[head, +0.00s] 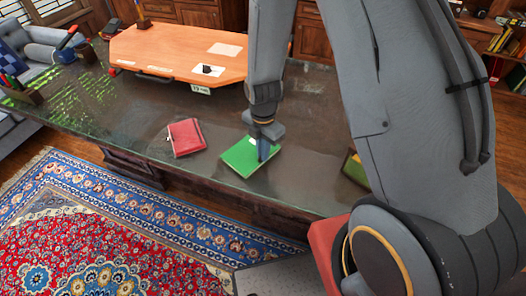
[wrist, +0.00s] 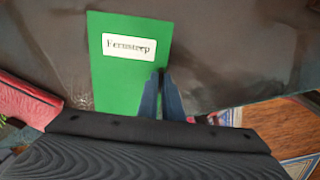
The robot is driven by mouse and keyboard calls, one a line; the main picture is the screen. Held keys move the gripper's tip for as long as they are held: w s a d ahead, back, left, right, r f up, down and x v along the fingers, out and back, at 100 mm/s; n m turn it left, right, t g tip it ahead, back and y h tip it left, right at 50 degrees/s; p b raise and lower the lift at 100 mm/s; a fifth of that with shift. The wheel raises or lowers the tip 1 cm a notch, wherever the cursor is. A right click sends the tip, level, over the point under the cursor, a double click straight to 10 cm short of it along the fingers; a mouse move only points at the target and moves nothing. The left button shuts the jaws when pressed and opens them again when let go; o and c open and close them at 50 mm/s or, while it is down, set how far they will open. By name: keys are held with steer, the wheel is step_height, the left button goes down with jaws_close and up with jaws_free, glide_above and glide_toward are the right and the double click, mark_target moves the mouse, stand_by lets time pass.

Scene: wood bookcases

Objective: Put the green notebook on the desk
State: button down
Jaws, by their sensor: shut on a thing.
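The green notebook (head: 246,157) is at the front edge of the dark desk (head: 130,112), in the middle of the head view. In the wrist view the green notebook (wrist: 115,75) shows a white label reading roughly "Fernstrep". My gripper (head: 264,154) points down at the notebook's right part. In the wrist view my gripper's blue fingers (wrist: 161,92) are close together on the notebook's right edge, shut on it. The notebook looks flat over the desk top; I cannot tell whether it touches the surface.
A red notebook (head: 186,137) lies on the desk left of the green one. An orange board (head: 170,50) with papers is at the back of the desk. Bare desk top lies between them. A patterned rug (head: 110,235) is on the floor in front.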

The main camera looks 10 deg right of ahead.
steer(key=shift+f, duration=0.1)
steer(key=c, duration=1.9)
jaws_free()
step_height(320, 180, up, 12)
steer(key=b, duration=0.3)
steer(key=s+d+r+m, duration=0.2)
steer(key=s+m, duration=0.1)
steer(key=m, duration=0.5)
steer(key=s+d+r+m+t, duration=0.1)
steer(key=s+d+r+m, duration=0.1)
steer(key=m, duration=0.6)
steer(key=s+d+r+m, duration=0.2)
steer(key=s+m, duration=0.2)
steer(key=m, duration=0.4)
steer(key=shift+s+d+r+m+t, duration=0.2)
steer(key=shift+m+t, duration=0.1)
steer(key=shift+m, duration=0.1)
